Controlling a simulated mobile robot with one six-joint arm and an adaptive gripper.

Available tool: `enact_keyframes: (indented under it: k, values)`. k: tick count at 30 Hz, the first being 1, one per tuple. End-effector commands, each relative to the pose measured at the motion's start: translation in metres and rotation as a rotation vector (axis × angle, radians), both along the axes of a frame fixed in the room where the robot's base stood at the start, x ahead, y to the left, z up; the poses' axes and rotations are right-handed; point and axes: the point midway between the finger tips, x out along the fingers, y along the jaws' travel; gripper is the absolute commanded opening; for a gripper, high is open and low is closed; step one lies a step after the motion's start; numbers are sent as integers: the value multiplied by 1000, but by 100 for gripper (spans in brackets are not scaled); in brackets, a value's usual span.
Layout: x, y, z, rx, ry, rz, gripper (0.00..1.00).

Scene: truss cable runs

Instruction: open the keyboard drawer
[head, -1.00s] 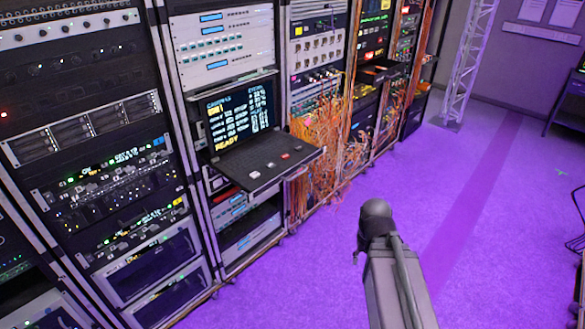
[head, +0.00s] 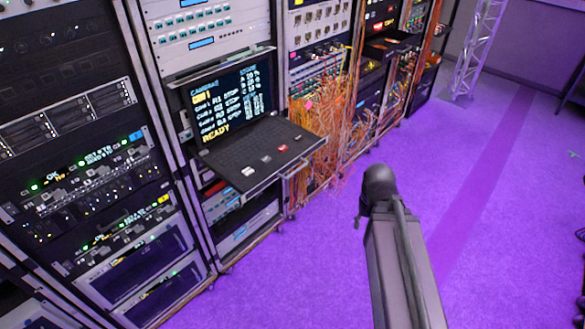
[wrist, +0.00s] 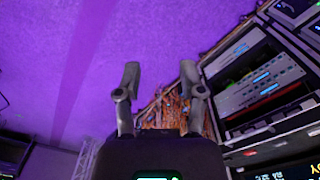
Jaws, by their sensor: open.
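The keyboard drawer (head: 262,150) is a dark tray with keys, standing out from a rack in the head view. Its lit screen (head: 222,105) with yellow and white text stands upright behind it. A bar-like handle (head: 284,177) runs along its front edge. My gripper (wrist: 160,80) is open and empty in the wrist view, its two fingers apart over the purple floor and orange cables. It touches nothing that I can see. In the head view only my arm shows, right of the drawer and apart from it; the fingers cannot be made out there.
Racks of equipment (head: 75,185) line the left. Loose orange cables (head: 325,125) hang just right of the drawer. Another dark shelf (head: 388,46) juts out farther along. A truss (head: 474,50) stands at the back. The purple floor (head: 490,215) is open on the right.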

Motion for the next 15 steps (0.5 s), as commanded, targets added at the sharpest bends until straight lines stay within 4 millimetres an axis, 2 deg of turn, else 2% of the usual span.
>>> enact_keyframes:
  k: [15]
  values:
    - [5, 3, -5, 25, -3, -4, 51]
